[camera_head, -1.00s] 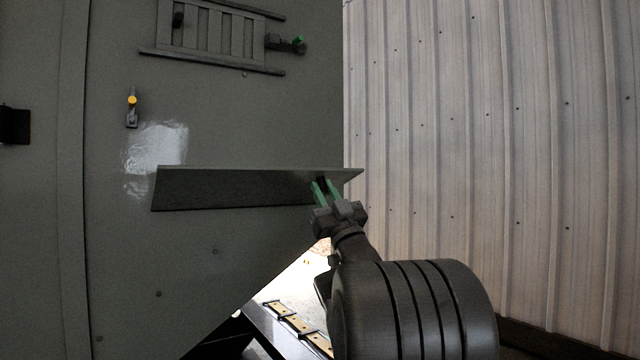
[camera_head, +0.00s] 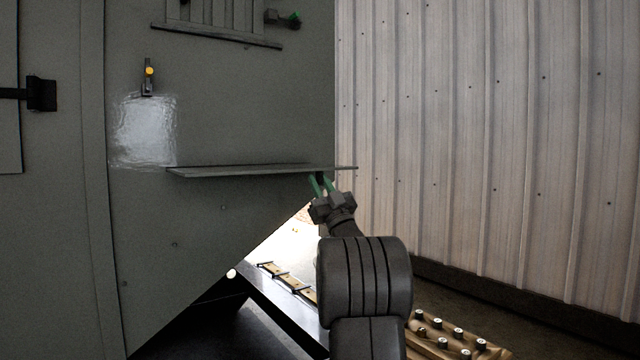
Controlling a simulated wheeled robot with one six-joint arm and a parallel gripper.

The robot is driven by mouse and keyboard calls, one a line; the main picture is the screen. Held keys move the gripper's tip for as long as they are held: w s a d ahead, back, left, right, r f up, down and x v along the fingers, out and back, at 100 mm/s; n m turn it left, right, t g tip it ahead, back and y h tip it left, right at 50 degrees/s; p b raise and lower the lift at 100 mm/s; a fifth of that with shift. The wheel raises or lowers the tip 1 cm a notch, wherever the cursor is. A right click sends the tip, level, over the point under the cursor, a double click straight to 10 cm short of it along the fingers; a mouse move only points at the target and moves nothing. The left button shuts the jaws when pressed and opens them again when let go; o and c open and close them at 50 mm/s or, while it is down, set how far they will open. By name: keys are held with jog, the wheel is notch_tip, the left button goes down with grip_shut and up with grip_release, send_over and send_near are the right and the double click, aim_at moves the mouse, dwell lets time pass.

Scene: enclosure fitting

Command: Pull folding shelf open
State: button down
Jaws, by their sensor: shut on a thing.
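The folding shelf (camera_head: 240,171) is a thin grey panel on the face of the grey enclosure (camera_head: 215,120). It shows nearly edge-on and looks close to level, standing out from the wall. My gripper (camera_head: 321,182), with green fingers, is at the underside of the shelf near its right end. It is shut on the shelf there. The fingertips are partly hidden by the shelf's edge.
A yellow-topped latch (camera_head: 148,76) and a louvred vent (camera_head: 215,18) sit on the wall above the shelf. A black hinge (camera_head: 41,93) is at far left. A ribbed metal wall (camera_head: 480,130) stands at right. A wooden pallet-like piece with several bolts (camera_head: 455,338) lies below.

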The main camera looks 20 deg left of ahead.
jog(key=shift+w+a+f, duration=0.1)
jog(key=shift+a+f, duration=0.05)
jog(key=shift+f, duration=0.15)
jog(key=c, duration=1.3)
grip_release()
jog(key=shift+a+f, duration=0.1)
jog(key=shift+d, duration=0.3)
jog(key=p+v, duration=0.1)
jog(key=v, duration=1.2)
jog(key=shift+s+f, duration=0.1)
jog(key=shift+s, duration=0.15)
jog(key=shift+w, duration=0.1)
